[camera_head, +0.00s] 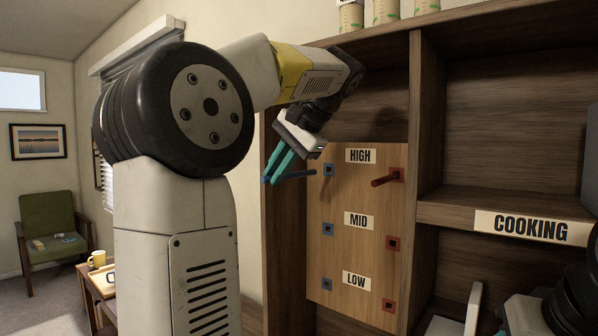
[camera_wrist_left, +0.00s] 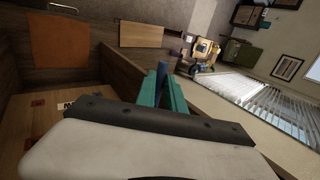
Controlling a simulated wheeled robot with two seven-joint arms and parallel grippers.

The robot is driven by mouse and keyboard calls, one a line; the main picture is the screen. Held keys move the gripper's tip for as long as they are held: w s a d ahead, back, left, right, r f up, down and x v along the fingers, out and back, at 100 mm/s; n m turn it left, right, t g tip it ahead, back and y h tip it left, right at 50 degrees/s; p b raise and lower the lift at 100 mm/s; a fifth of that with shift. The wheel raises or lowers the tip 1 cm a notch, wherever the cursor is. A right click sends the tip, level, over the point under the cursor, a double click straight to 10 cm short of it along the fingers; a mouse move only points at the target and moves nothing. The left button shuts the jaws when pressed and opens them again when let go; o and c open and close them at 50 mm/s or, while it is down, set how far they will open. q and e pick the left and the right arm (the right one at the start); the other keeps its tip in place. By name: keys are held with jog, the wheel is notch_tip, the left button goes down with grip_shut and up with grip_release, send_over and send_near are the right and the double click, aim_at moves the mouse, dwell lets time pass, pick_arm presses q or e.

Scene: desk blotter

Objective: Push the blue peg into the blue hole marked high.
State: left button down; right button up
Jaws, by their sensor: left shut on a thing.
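The wooden peg board (camera_head: 358,262) has blue sockets on its left and red ones on its right, in rows labelled HIGH, MID and LOW. The blue hole marked high (camera_head: 329,169) is at the upper left. My left gripper (camera_head: 279,170) has its teal fingers shut on the blue peg (camera_head: 298,174). The peg lies nearly level, its right end close to the high blue hole; I cannot tell the gap in depth. In the left wrist view the blue peg (camera_wrist_left: 162,73) shows between the fingers. Part of my right gripper (camera_head: 530,314) shows at lower right, its fingers hidden.
A red peg (camera_head: 381,181) sticks out of the high red hole (camera_head: 397,175). The board stands in a dark wooden shelf unit; its left side panel (camera_head: 283,240) is beside the held peg. A COOKING label (camera_head: 531,228) marks a shelf edge at right. Cans (camera_head: 351,16) stand on top.

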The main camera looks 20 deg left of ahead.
pick_arm(q)
jog(key=shift+w+d, duration=0.3)
jog(key=shift+w, duration=0.6)
jog(key=shift+w+d, duration=0.35)
jog(key=shift+w, duration=0.5)
jog(key=shift+w+d, duration=0.3)
jog(key=shift+w, duration=0.6)
jog(key=w+d, duration=0.2)
jog(key=w, duration=0.4)
jog(key=shift+w+d, duration=0.2)
jog(key=shift+w, duration=0.2)
dwell(1.7)
jog(key=c, duration=1.3)
grip_release()
jog(key=shift+c, duration=0.2)
jog(key=shift+s, duration=0.1)
